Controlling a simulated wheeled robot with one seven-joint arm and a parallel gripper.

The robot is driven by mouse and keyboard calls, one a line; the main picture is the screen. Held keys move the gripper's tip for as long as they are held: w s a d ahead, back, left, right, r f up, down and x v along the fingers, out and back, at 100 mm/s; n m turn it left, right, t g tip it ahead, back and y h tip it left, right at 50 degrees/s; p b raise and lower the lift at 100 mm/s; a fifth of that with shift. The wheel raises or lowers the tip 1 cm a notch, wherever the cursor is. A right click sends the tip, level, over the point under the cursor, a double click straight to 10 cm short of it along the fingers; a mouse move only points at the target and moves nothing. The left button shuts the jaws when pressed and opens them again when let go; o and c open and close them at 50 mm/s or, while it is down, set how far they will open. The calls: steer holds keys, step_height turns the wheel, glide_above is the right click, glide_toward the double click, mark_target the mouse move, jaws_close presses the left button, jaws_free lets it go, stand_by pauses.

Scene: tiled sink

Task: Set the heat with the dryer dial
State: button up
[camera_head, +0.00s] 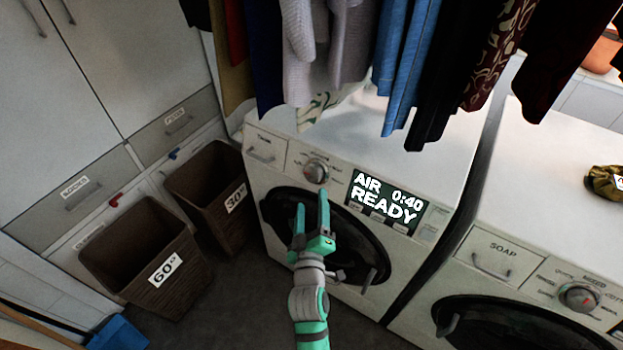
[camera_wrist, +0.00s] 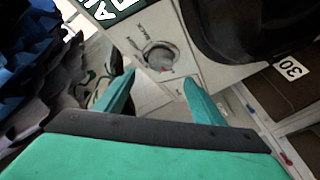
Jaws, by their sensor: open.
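The dryer (camera_head: 285,160) is the white front-loading machine in the middle of the head view. Its round grey dial (camera_head: 315,172) sits on the upper front panel, left of a display (camera_head: 387,201) that reads "AIR 0:40 READY". My gripper (camera_head: 312,212) is open and empty in front of the dryer's dark round door, its fingers pointing up toward the dial. In the wrist view the dial (camera_wrist: 159,56) shows beyond and between the green fingertips (camera_wrist: 157,84), apart from them, with a small red mark on it.
Clothes (camera_head: 390,60) hang above and partly over the dryer top. A second machine (camera_head: 555,210) with a soap drawer and its own dial stands at the right. Wicker baskets (camera_head: 150,265) marked 60 and 30 stand at the left, near drawers and a blue dustpan (camera_head: 118,333).

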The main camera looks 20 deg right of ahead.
mark_target(312, 176)
steer(key=x, duration=0.9)
steer(key=shift+w+d, duration=0.15)
steer(key=shift+w, duration=0.25)
steer(key=shift+c, duration=0.3)
steer(key=c, duration=1)
